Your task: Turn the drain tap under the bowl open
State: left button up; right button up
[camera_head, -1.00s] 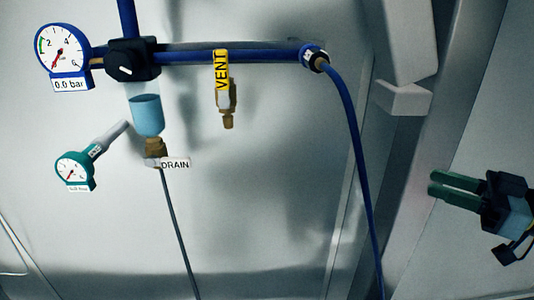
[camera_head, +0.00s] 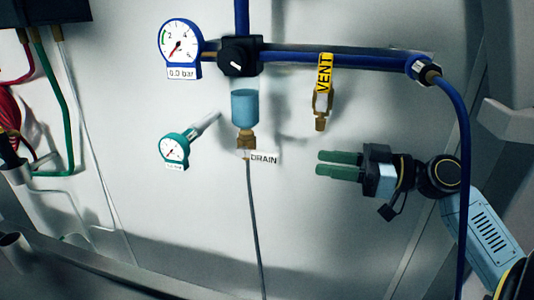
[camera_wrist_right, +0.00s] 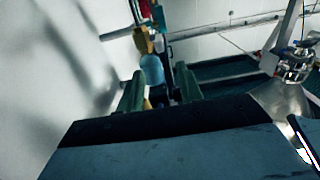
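The bowl (camera_head: 244,108), light blue and see-through at the top, hangs under a black regulator block (camera_head: 240,56). The brass drain tap (camera_head: 246,141) sits directly below it, with a white DRAIN label (camera_head: 264,158) at its right. My right gripper (camera_head: 320,163) has its two green fingers apart and empty, pointing left, to the right of the label and clear of it. In the right wrist view its fingers (camera_wrist_right: 161,92) stand apart, with a light blue shape beyond them. The tap's turn position is too small to tell. My left gripper is out of view.
A brass vent valve with a yellow VENT tag (camera_head: 325,75) hangs above my right gripper. A small green gauge (camera_head: 174,150) is left of the tap. A thin grey tube (camera_head: 255,225) runs down from the tap. A blue hose (camera_head: 464,140) hangs at the right, crossing my right arm.

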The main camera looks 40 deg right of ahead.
aim_at(279, 157)
jog(key=p+x, duration=0.2)
jog(key=x, duration=0.7)
jog(key=shift+w+a+r+p, duration=0.15)
jog(key=shift+a+p, duration=0.05)
jog(key=shift+p, duration=0.1)
jog(key=shift+x, duration=0.8)
jog(key=shift+c, duration=0.3)
grip_shut()
